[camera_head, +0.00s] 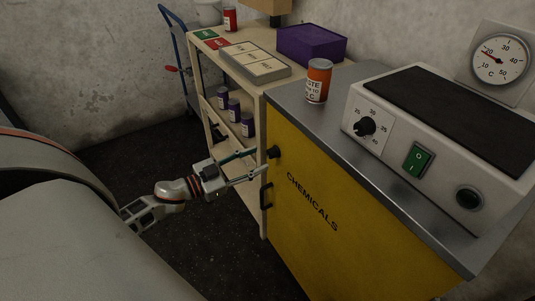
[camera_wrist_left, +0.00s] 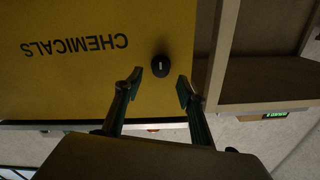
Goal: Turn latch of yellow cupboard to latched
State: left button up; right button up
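The yellow cupboard (camera_head: 335,235) marked CHEMICALS stands under a grey worktop, its door shut. Its latch, a round black knob (camera_head: 274,152), sits near the door's upper left corner. My right gripper is not in view.
A wooden shelf unit (camera_head: 255,88) stands left of the cupboard, holding a purple box (camera_head: 311,45), a tray (camera_head: 255,62) and several small jars. A red-orange can (camera_head: 318,80) and a device with a dial and green switch (camera_head: 417,160) stand on the worktop.

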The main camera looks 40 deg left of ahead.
aim_at(269, 154)
pick_arm(q)
jog(key=shift+x, duration=2.3)
jog(key=c, duration=1.1)
